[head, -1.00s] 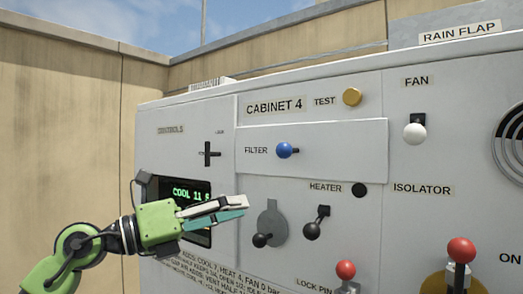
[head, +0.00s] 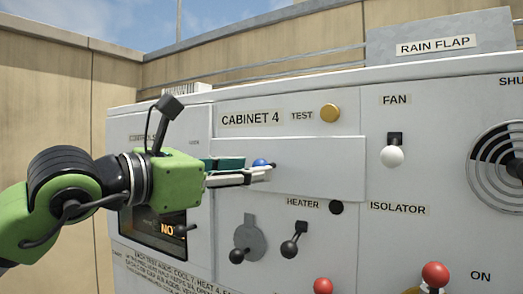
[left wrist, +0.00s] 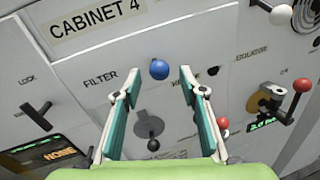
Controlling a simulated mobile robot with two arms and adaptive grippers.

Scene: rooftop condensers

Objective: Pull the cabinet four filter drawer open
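The cabinet four filter drawer (head: 320,165) is a wide pale grey front panel under the CABINET 4 label (head: 250,118). It looks about level with the cabinet face. Its blue knob (head: 261,163) is partly hidden by my left gripper (head: 258,168) in the head view. In the left wrist view the blue knob (left wrist: 159,69) shows between the spread fingertips of my left gripper (left wrist: 158,72), with gaps on both sides. The FILTER label (left wrist: 101,78) shows there too. My left gripper is open and holds nothing. My right gripper is not in view.
Below the drawer are a grey round plate with a black-knobbed lever (head: 249,240) and the heater lever (head: 294,240). A yellow TEST button (head: 330,113) sits above. The white fan knob (head: 392,156) and red knob (head: 435,274) stick out to the right.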

